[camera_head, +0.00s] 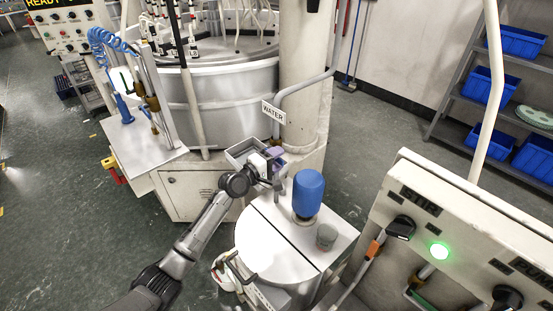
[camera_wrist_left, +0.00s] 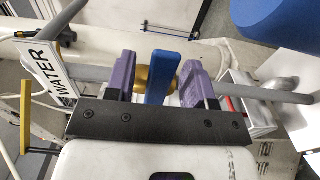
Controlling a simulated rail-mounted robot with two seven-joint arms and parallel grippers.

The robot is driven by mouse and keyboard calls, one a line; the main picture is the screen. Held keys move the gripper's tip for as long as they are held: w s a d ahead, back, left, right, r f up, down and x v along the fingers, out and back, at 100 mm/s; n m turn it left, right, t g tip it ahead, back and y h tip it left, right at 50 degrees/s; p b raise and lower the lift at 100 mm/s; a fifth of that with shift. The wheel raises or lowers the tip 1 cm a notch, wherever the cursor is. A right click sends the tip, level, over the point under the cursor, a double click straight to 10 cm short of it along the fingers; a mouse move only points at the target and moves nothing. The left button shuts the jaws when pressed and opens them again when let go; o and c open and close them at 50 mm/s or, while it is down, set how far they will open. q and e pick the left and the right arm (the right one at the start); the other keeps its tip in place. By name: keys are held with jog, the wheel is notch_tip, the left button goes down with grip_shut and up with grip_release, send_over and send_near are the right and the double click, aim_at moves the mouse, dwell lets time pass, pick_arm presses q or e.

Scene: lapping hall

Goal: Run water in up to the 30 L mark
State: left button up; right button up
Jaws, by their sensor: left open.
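My left gripper (camera_head: 273,163) is at the grey water pipe (camera_head: 305,87), below the WATER sign (camera_head: 273,111), which also shows in the left wrist view (camera_wrist_left: 50,75). There, its purple fingers (camera_wrist_left: 160,70) stand open on either side of a blue lever (camera_wrist_left: 157,82), with gaps to both fingers. A brass valve body (camera_wrist_left: 141,78) shows behind the lever. A white tank with a pale lid (camera_head: 262,243) stands in front of the gripper. A blue motor housing (camera_head: 308,192) rises from the lid. I cannot see the water level or a 30 L mark. My right gripper is out of view.
A control panel (camera_head: 470,225) at the right has a lit green lamp (camera_head: 438,250) and a STIR knob (camera_head: 400,228). A grey cup-shaped fitting (camera_head: 326,236) stands on the lid. The large lapping machine (camera_head: 235,105) is behind. Shelves with blue bins (camera_head: 519,41) stand far right.

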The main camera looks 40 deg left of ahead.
pick_arm(q)
grip_shut()
dwell(0.3)
jog(key=r+n+p, duration=0.1)
jog(key=n+p, duration=0.1)
jog(key=p, duration=0.1)
jog(key=shift+r+n+p, duration=0.3)
jog(key=shift+r, duration=0.1)
jog(key=shift+a+n+p, duration=0.2)
jog(key=shift+n+p, duration=0.3)
jog(key=shift+n, duration=0.2)
grip_release()
jog(key=shift+s, duration=0.1)
